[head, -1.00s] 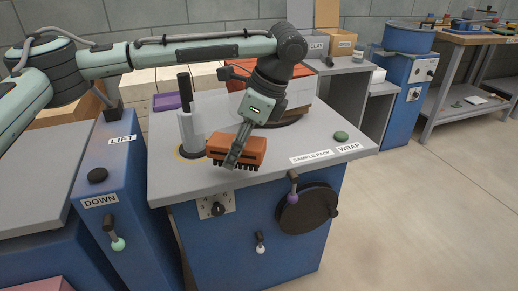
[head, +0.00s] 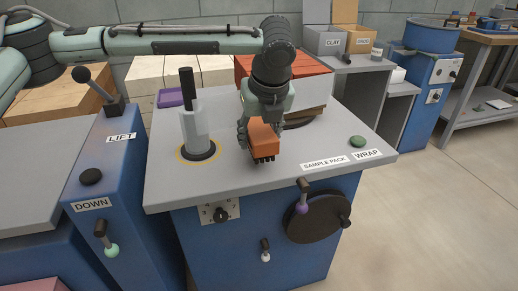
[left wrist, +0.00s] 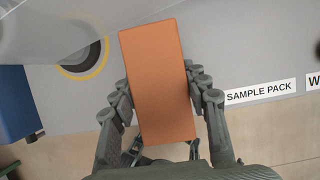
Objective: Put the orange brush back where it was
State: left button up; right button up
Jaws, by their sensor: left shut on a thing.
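The orange brush (head: 264,138) is a block with dark bristles along its underside. In the head view it is at or just above the grey tabletop (head: 225,185), right of the grey cylinder post. I cannot tell whether its bristles touch the top. My left gripper (head: 262,122) points down and is shut on the brush. In the left wrist view the brush (left wrist: 158,80) fills the space between the two fingers (left wrist: 162,95), its long side running away from the wrist. My right gripper is not in view.
A grey post (head: 193,125) with a black handle stands in a yellow-ringed hole left of the brush. Red bricks (head: 312,68) and a round dark plate lie behind my gripper. A green lump (head: 357,141) sits by the WRAP label. The front tabletop is clear.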

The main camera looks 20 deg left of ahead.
pick_arm(q)
notch_tip(320, 180, down, 3)
jog(key=shift+r, duration=0.15)
jog(key=shift+f, duration=0.3)
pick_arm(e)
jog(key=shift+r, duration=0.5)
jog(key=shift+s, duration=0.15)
